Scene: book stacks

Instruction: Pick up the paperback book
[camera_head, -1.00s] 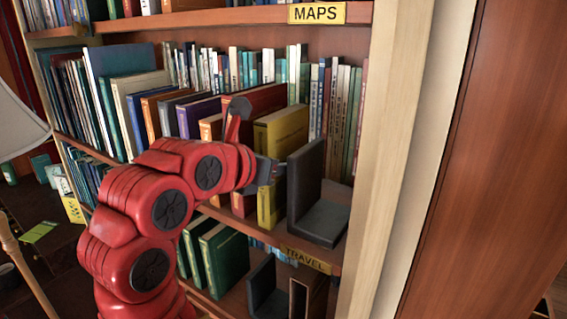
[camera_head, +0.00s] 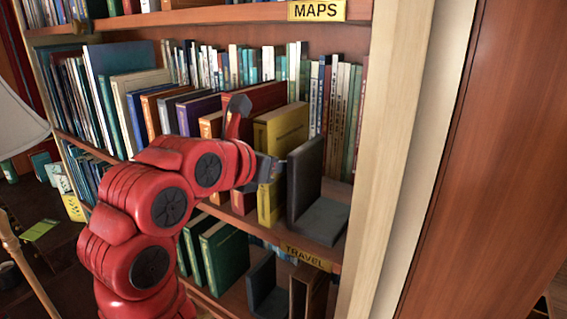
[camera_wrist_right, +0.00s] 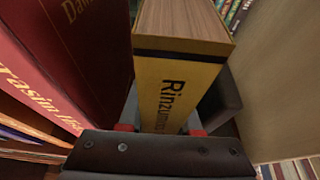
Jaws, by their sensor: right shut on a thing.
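The yellow book (camera_head: 283,132), the likely paperback, stands upright on the middle shelf between a dark red book and a black bookend. In the right wrist view its spine (camera_wrist_right: 170,95) reads "Rinzuma", with its page block on top. My right gripper (camera_head: 268,170) reaches in at the book's spine. In the wrist view the fingers of my right gripper (camera_wrist_right: 162,130) are on both sides of the lower spine, shut on it. The book still appears to be in its row; contact with the shelf is hidden. My left gripper is in neither view.
The black bookend (camera_head: 318,205) stands just right of the book. Dark red books (camera_wrist_right: 75,60) stand close on its left. The shelf edge bears a TRAVEL label (camera_head: 306,258); the MAPS shelf (camera_head: 225,17) is above. A pale upright (camera_head: 385,150) bounds the right side.

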